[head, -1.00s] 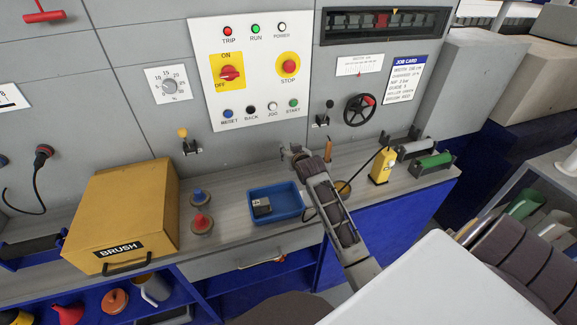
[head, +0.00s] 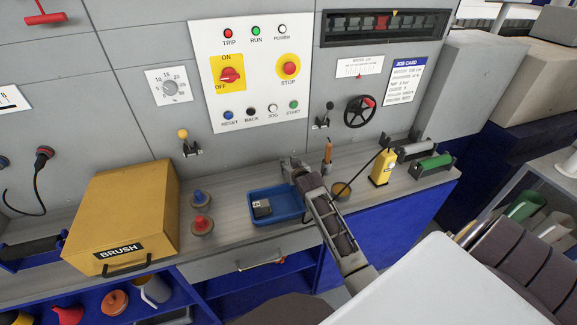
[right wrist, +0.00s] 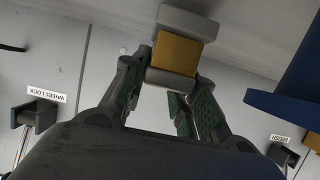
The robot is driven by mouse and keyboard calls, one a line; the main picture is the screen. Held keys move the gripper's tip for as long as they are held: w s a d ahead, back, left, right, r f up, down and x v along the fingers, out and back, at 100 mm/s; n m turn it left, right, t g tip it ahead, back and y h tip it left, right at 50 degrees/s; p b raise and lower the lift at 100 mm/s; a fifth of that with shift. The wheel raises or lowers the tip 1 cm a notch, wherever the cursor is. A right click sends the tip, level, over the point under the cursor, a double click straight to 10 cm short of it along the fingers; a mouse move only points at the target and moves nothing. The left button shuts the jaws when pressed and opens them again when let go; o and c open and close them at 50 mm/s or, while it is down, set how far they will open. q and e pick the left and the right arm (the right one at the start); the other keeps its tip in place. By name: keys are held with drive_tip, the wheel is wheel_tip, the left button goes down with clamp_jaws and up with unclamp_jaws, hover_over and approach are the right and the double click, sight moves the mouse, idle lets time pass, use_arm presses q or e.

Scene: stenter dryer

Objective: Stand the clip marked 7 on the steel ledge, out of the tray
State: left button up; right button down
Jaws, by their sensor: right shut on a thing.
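A blue tray (head: 273,219) sits on the grey ledge (head: 228,196) below the control panel. A dark clip (head: 262,208) with a pale label lies in it; its mark is too small to read. My right gripper (head: 291,166) is just beyond the tray's back right corner, above the ledge. In the right wrist view its fingers (right wrist: 168,92) are shut on a grey block with a yellow-orange face (right wrist: 177,53), apparently a clip. No number shows on it, and whether it touches the ledge cannot be told. My left gripper is out of view.
Blue and red knobs (head: 203,226) and a yellow BRUSH box (head: 125,215) stand left of the tray. To the right are a brown bowl (head: 341,189), an upright orange-brown tool (head: 327,155) and a yellow device (head: 382,168). Bare ledge lies behind the tray.

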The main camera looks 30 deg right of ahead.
drive_tip(key=shift+f, duration=0.3)
drive_tip(key=c, duration=1.1)
unclamp_jaws()
drive_tip(key=shift+r, duration=0.15)
drive_tip(key=shift+v, duration=6)
drive_tip(key=shift+s, duration=0.1)
